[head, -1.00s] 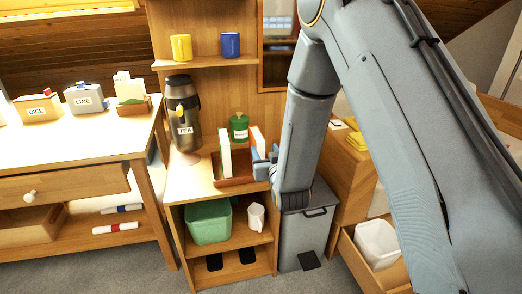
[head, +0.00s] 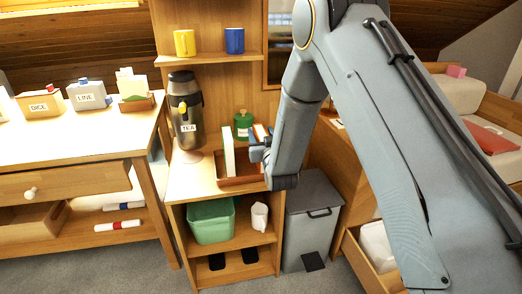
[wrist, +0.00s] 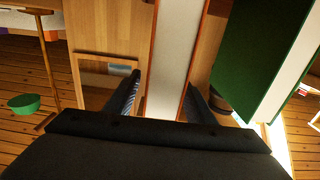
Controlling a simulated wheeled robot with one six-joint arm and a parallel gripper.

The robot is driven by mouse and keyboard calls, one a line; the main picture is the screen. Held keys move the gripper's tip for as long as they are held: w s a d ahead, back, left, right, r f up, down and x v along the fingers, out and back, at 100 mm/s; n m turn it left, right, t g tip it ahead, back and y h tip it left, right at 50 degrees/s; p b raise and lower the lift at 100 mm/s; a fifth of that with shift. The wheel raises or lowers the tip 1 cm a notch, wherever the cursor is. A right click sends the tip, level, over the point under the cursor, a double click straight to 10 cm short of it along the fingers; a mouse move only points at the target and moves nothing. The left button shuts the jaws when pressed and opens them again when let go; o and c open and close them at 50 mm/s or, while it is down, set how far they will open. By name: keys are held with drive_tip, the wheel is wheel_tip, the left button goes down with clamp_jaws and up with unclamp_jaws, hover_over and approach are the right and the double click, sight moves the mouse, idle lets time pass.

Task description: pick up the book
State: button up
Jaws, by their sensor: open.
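A book with orange-red covers and pale page edges (wrist: 175,50) stands upright between the two fingers of my gripper (wrist: 163,98) in the wrist view. The fingers are open, one on each side of it; I cannot tell whether either touches it. In the head view its top (head: 261,132) shows at the right end of a brown tray (head: 240,181), partly hidden by my gripper (head: 258,152). A second upright book, green with pale pages, stands at the tray's left end (head: 229,156); it shows at right in the wrist view (wrist: 250,50).
A tea dispenser (head: 187,115) and a green jar (head: 242,125) stand close to the tray. A yellow mug (head: 184,43) and a blue mug (head: 234,40) are on the shelf above. A grey bin (head: 312,225) stands right of the cabinet. A flat red item (head: 490,137) lies far right.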

clamp_jaws()
drive_tip(key=shift+r, duration=0.1)
idle(0.3)
